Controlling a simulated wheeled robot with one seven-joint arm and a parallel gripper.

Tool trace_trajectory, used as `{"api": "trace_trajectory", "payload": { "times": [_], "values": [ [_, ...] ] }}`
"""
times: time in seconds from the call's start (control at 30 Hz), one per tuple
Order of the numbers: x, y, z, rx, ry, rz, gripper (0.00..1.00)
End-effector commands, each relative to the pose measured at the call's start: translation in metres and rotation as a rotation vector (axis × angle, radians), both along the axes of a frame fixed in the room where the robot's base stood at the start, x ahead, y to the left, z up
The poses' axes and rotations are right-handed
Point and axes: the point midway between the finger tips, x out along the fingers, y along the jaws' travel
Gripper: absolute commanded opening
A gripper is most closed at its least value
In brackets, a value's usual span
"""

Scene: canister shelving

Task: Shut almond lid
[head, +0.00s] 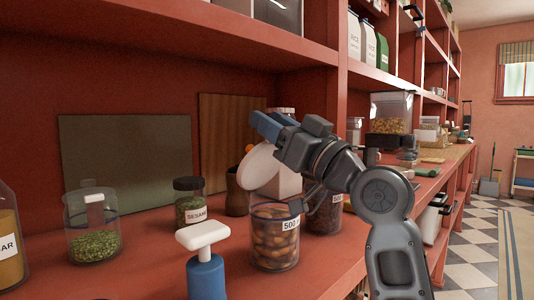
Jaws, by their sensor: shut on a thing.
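The almond jar (273,245) is a clear canister of brown nuts on the red counter, with a label that reads "500" in part. A round white lid (258,168) stands steeply tilted above its mouth, so the jar is open. My gripper (265,124) comes in from the right above the jar, its blue fingertips at the lid's upper edge. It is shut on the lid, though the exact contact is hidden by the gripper.
A sesame jar (189,205) and a jar of green herbs (92,233) stand to the left. A white-topped blue object (206,264) stands in front. A dark-filled jar (326,217) is close on the right. A red shelf (200,28) runs overhead.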

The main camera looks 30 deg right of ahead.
Motion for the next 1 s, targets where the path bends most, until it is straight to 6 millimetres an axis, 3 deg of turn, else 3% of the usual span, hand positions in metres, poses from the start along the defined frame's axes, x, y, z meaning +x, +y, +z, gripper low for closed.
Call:
{"api": "trace_trajectory", "payload": {
  "times": [0.03,0.3,0.47,0.67,1.0],
  "values": [
    [0.000,0.000,-0.019,0.011,-0.022,0.004,0.00],
    [-0.016,-0.008,-0.034,0.079,-0.204,0.003,0.00],
    [-0.027,-0.012,-0.042,0.074,-0.200,0.003,0.00],
    [-0.039,-0.016,-0.057,0.124,-0.326,0.004,0.00],
    [-0.053,-0.021,-0.079,0.120,-0.319,0.003,0.00]
  ]
}}
